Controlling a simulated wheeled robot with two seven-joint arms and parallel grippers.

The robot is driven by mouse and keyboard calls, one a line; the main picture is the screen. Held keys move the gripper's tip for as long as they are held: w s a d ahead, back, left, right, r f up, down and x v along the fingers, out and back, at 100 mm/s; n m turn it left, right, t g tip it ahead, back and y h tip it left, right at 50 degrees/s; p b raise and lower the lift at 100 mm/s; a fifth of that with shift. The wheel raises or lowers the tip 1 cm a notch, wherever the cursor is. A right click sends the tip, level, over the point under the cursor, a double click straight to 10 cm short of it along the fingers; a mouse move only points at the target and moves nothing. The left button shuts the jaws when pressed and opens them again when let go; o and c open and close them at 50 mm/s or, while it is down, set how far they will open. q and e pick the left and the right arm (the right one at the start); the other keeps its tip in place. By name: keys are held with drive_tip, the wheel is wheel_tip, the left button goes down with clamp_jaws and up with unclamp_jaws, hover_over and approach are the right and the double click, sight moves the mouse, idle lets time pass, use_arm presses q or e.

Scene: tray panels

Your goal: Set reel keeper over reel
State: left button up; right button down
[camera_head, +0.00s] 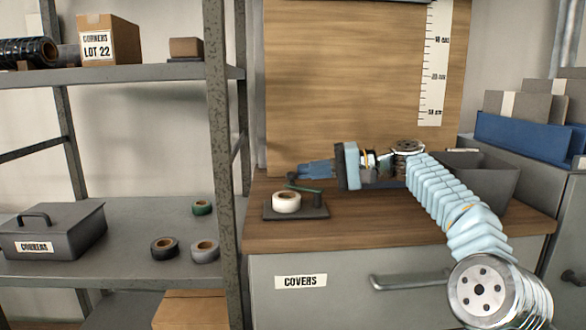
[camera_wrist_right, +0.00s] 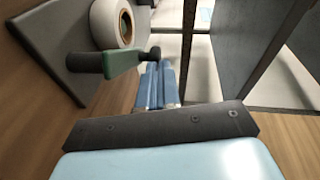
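A white reel (camera_head: 287,201) with a tan core lies on a dark base plate (camera_head: 272,214) on the wooden worktop; the reel also shows in the wrist view (camera_wrist_right: 112,22). The green reel keeper (camera_head: 305,189) is a bar on a dark post at the plate's right side, with a dark knob at its far end. The bar (camera_wrist_right: 122,58) runs beside the reel, not across its core. My right gripper (camera_head: 305,171) has its blue fingers (camera_wrist_right: 155,66) together, with nothing visible between them. The fingertips are close to the knob; contact is unclear. My left gripper is out of view.
A grey bin (camera_head: 485,180) stands on the worktop behind my right arm. A metal shelf post (camera_head: 222,160) rises left of the worktop. More rolls (camera_head: 164,248) and a grey lidded box (camera_head: 52,232) sit on the shelf. A wooden board (camera_head: 340,90) backs the worktop.

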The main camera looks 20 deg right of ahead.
drive_tip(key=shift+a+f, duration=0.1)
drive_tip(key=shift+a, duration=0.35)
idle(1.1)
drive_tip(key=s+a+r+b, duration=0.1)
drive_tip(key=s+a+r, duration=0.4)
drive_tip(key=s+r, duration=0.8)
drive_tip(key=shift+a, duration=0.15)
idle(0.4)
